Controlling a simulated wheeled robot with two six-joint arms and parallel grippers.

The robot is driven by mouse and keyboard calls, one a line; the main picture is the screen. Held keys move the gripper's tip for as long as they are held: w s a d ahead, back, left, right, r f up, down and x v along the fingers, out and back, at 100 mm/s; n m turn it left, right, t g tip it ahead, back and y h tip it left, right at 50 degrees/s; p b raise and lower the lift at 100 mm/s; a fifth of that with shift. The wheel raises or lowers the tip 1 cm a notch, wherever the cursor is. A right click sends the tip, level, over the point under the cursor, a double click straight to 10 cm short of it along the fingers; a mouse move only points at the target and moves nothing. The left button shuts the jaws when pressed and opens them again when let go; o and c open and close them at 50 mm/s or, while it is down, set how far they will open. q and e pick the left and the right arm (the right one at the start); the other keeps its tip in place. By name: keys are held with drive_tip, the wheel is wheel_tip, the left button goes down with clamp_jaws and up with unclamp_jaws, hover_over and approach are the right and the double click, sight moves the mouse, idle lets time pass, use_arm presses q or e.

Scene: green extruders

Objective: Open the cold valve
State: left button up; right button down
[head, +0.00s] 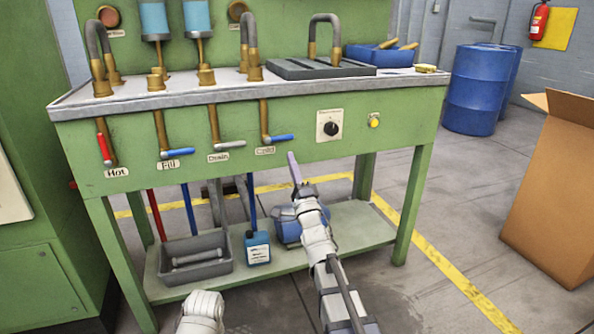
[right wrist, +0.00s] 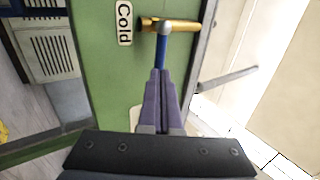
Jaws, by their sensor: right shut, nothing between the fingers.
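The cold valve has a blue lever (head: 281,138) on a brass pipe (head: 264,118), above the "Cold" label (head: 265,151). The lever points right, roughly level and across the pipe. In the right wrist view the blue lever (right wrist: 161,52) runs from the brass pipe (right wrist: 180,25) towards my fingers. My right gripper (head: 292,156) is shut and empty, just below and right of the lever's free end. Its fingertips also show in the right wrist view (right wrist: 161,73), hiding the lever's tip. I cannot tell whether they touch it. My left gripper is out of view.
Other labelled valves stand left: Hot with a red lever (head: 104,147), Fill with a blue lever (head: 178,153), Drain with a grey lever (head: 229,145). A black knob (head: 331,129) is on the right. The lower shelf (head: 365,226) holds a grey bin (head: 196,258) and a blue jug (head: 258,248).

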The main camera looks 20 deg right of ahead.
sight(285, 138)
use_arm(q)
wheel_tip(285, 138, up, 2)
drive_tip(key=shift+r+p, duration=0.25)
drive_tip(key=shift+p, duration=0.55)
use_arm(e)
drive_tip(key=x, duration=0.4)
drive_tip(key=shift+w+r, duration=0.15)
drive_tip(key=shift+w, duration=0.1)
